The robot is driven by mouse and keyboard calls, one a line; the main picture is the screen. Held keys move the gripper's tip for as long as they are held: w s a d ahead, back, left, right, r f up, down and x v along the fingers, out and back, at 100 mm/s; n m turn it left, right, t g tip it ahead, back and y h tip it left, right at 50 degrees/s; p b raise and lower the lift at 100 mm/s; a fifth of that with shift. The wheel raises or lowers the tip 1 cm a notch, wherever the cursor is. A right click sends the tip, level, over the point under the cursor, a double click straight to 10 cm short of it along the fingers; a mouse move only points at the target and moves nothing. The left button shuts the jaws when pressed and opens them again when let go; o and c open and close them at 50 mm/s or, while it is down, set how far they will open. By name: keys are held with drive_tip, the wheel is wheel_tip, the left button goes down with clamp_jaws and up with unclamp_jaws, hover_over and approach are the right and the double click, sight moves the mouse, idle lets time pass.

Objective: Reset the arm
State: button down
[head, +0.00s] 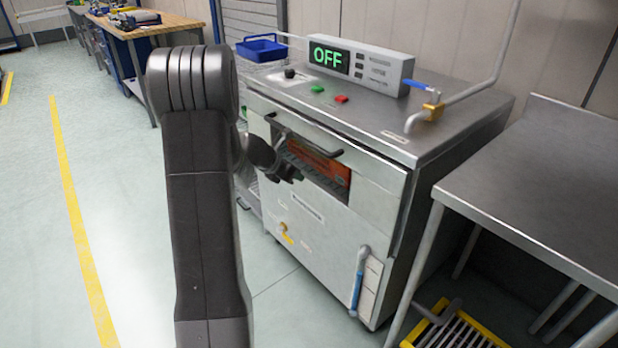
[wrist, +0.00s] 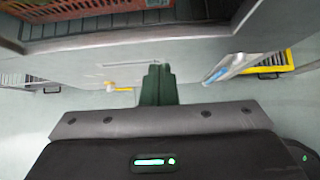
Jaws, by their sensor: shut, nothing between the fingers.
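My gripper (wrist: 157,82) shows in the wrist view with its dark fingers together and nothing between them. In the head view my gripper (head: 289,176) is a small dark shape in front of the machine's opening, partly behind my arm. The steel machine (head: 330,235) stands just beyond it, with a dark bar handle (head: 310,146) above the opening. An orange tote (head: 320,168) sits inside the opening. The tote (wrist: 95,8) also shows at the top of the wrist view. I cannot tell whether my gripper touches the machine.
A display box (head: 360,66) reading OFF stands on the machine, with green and red buttons in front. A pipe with a blue-handled valve (head: 432,100) rises at right. A steel table (head: 545,180) stands right, with a yellow-edged grate (head: 455,325) below. The floor at left is open.

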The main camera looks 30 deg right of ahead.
drive_tip(key=v, duration=0.4)
drive_tip(key=shift+a+r+p, duration=0.2)
drive_tip(key=shift+a+p, duration=0.05)
drive_tip(key=shift+p, duration=0.05)
drive_tip(key=shift+f, duration=0.15)
drive_tip(key=b, duration=0.2)
approach(322, 181)
wheel_tip(322, 181, down, 4)
drive_tip(key=shift+w+d, duration=0.2)
drive_tip(key=shift+d, duration=0.7)
drive_tip(key=shift+w+d, duration=0.15)
drive_tip(key=shift+d, duration=0.75)
drive_tip(key=shift+r, duration=0.2)
